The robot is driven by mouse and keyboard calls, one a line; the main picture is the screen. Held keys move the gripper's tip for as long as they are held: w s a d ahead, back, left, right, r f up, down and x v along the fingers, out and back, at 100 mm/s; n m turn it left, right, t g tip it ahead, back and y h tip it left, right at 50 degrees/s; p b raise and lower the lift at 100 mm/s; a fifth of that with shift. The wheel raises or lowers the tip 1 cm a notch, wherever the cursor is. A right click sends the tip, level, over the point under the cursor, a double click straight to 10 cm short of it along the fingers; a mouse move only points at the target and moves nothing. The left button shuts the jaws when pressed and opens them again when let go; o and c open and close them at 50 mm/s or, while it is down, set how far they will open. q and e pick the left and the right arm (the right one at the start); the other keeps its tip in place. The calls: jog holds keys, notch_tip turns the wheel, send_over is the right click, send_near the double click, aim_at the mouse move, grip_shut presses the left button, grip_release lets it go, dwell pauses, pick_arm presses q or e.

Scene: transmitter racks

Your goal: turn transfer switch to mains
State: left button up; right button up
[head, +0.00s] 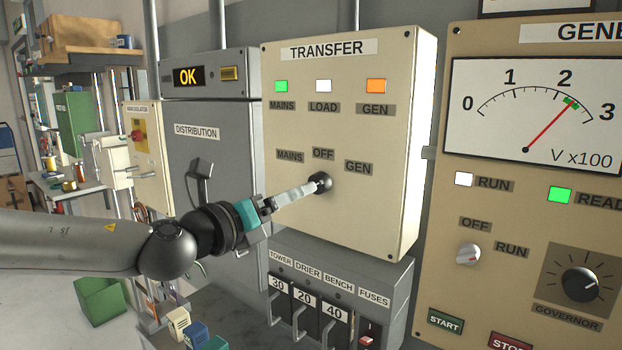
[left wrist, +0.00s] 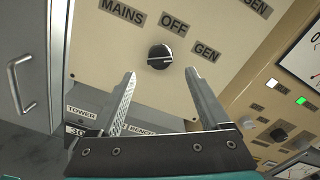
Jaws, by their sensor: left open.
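The TRANSFER panel (head: 385,110) is a cream box with MAINS, OFF and GEN labels around a black rotary knob (head: 321,182). In the left wrist view the knob (left wrist: 160,56) carries a pale line that seems to lie toward the GEN side. My left gripper (head: 306,189) reaches in from the left, its fingers pointing at the knob. In the left wrist view my left gripper (left wrist: 160,74) is open and empty, with the knob centred between and just beyond the fingertips. Contact cannot be told. My right gripper is not in view.
The MAINS lamp (head: 282,87) is green, the LOAD lamp (head: 323,86) white, the GEN lamp (head: 376,86) orange. A fuse box (head: 345,270) juts out below the panel. The generator panel (head: 440,180) stands right, the grey distribution cabinet (head: 215,155) left.

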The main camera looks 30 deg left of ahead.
aim_at(317, 184)
pick_arm(q)
jog(key=w+p, duration=0.4)
jog(key=w, duration=0.2)
jog(key=shift+w+d, duration=0.3)
jog(key=shift+c, duration=0.2)
grip_shut()
dwell(0.5)
